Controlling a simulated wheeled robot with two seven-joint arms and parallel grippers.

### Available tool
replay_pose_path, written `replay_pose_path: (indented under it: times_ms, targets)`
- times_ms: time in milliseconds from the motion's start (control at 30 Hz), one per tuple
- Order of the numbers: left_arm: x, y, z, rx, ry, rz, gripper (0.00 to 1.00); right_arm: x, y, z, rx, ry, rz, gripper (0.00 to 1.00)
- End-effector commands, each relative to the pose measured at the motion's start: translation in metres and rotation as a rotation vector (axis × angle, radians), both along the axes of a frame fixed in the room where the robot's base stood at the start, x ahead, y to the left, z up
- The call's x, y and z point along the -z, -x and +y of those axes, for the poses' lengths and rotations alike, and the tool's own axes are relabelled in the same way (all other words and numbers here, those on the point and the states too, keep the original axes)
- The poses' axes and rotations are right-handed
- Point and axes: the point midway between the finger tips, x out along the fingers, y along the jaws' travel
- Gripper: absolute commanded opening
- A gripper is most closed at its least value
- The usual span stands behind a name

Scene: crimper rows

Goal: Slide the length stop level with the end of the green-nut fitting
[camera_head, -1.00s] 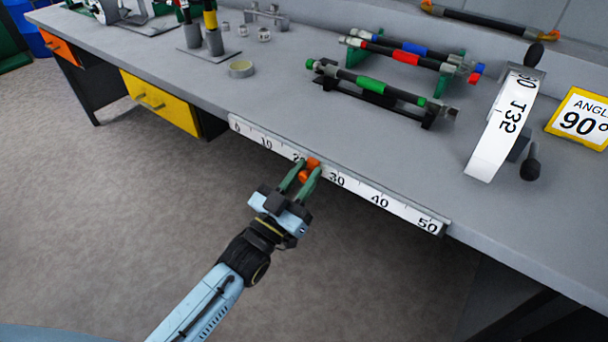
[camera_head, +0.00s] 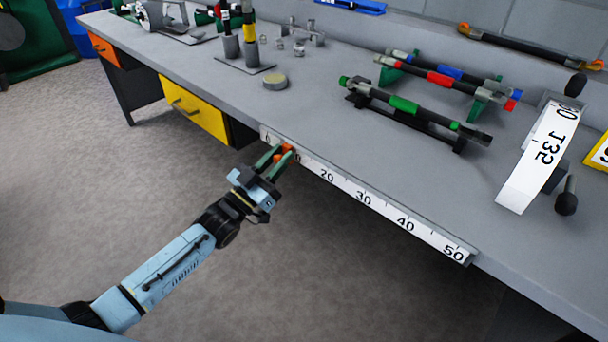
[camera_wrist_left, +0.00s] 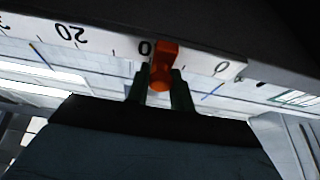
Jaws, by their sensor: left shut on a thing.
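The orange length stop (camera_head: 285,149) sits on the white scale rail (camera_head: 384,202) along the bench's front edge. My left gripper (camera_head: 277,157) is shut on it. In the wrist view the stop (camera_wrist_left: 163,66) is between the fingers (camera_wrist_left: 160,88) and covers part of the 10 label, on its side toward 0. The green-nut fitting (camera_head: 403,104) is a dark hose with green sleeves, lying on a black stand (camera_head: 457,146) behind the rail. Its green left end (camera_head: 344,82) is farther right in the picture than the stop. My right gripper is out of view.
Red (camera_head: 440,79) and blue (camera_head: 449,72) banded hoses lie behind on green stands. A curved white 135 scale (camera_head: 540,155) with black knobs is at right. The bench between rail and stand is clear.

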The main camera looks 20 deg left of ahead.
Motion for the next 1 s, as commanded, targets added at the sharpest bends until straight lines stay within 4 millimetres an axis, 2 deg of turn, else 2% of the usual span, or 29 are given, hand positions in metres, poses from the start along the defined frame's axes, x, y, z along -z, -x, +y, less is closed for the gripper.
replay_pose_path:
  times_ms: [33, 100, 300, 767, 800, 933, 1000]
  targets:
    - [0.001, -0.005, 0.013, -0.002, -0.005, -0.003, 0.00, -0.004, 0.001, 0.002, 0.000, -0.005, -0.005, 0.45]
    - [0.001, -0.009, 0.025, -0.002, -0.004, -0.002, 0.00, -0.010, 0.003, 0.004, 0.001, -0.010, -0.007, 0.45]
    - [0.000, -0.017, 0.048, 0.000, 0.000, -0.002, 0.00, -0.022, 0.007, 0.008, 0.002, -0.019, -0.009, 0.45]
    - [0.000, -0.020, 0.054, 0.000, 0.001, 0.000, 0.00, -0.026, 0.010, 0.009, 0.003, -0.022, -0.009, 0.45]
    - [0.000, -0.020, 0.054, 0.000, 0.001, 0.000, 0.27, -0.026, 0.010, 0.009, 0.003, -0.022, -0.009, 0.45]
    - [0.000, -0.019, 0.053, 0.000, 0.001, 0.000, 0.42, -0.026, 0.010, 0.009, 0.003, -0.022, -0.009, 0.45]
    - [0.000, -0.019, 0.053, 0.000, 0.001, 0.000, 0.42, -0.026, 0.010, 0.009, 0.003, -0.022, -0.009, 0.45]
